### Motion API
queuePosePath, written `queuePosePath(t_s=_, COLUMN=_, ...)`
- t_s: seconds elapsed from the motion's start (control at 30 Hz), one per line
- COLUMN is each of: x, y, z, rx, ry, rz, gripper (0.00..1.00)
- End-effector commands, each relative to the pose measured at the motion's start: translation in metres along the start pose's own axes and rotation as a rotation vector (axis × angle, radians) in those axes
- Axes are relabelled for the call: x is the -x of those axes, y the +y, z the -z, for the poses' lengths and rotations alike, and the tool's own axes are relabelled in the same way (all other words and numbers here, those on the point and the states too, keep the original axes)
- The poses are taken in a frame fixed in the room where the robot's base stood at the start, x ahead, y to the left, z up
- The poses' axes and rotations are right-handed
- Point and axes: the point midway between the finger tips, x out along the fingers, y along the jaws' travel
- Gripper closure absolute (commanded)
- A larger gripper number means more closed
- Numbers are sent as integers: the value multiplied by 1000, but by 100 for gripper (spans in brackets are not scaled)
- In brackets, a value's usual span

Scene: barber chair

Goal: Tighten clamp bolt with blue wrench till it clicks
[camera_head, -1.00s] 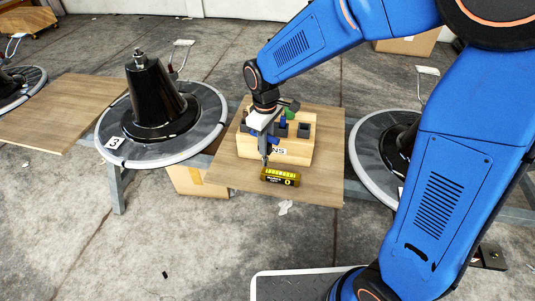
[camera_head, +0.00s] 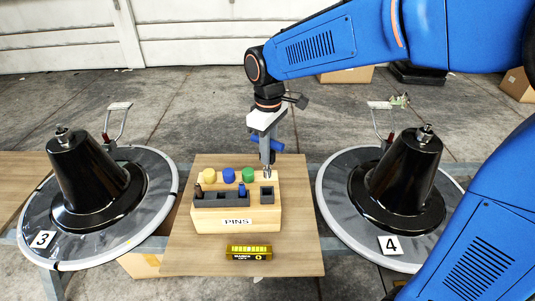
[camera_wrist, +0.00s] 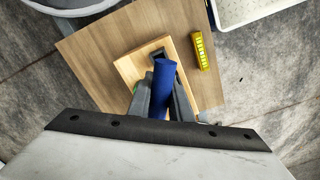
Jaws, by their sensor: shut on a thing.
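My gripper (camera_head: 268,165) is above the back right of the wooden block marked PINS (camera_head: 236,222). It is shut on a blue cylindrical handle (camera_head: 272,146), which looks like the blue wrench; in the wrist view the handle (camera_wrist: 162,88) lies between the fingers. The wrench's working end cannot be made out. A black cone (camera_head: 88,172) with a metal bolt-like top (camera_head: 63,133) stands on round base 3 at left. A similar black cone (camera_head: 403,172) with a metal top (camera_head: 425,131) stands on base 4 at right. I cannot tell which fitting is the clamp bolt.
The block holds yellow (camera_head: 209,176), blue (camera_head: 229,175) and green (camera_head: 248,175) knobs and dark sockets (camera_head: 267,195). A yellow-black box (camera_head: 249,252) lies in front on the wooden board (camera_head: 190,255). Thin upright levers (camera_head: 118,115) stand behind the bases. Board space beside the block is clear.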

Motion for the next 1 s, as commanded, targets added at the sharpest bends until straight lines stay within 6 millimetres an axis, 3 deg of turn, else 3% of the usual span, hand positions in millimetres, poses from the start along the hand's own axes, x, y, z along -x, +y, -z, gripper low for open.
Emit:
queuePosePath(t_s=0.37, x=-5, y=0, z=0, rx=0, ry=1, rz=-1, gripper=100)
queuePosePath(t_s=1.0, x=-40, y=0, z=0, rx=0, ry=0, rz=0, gripper=100)
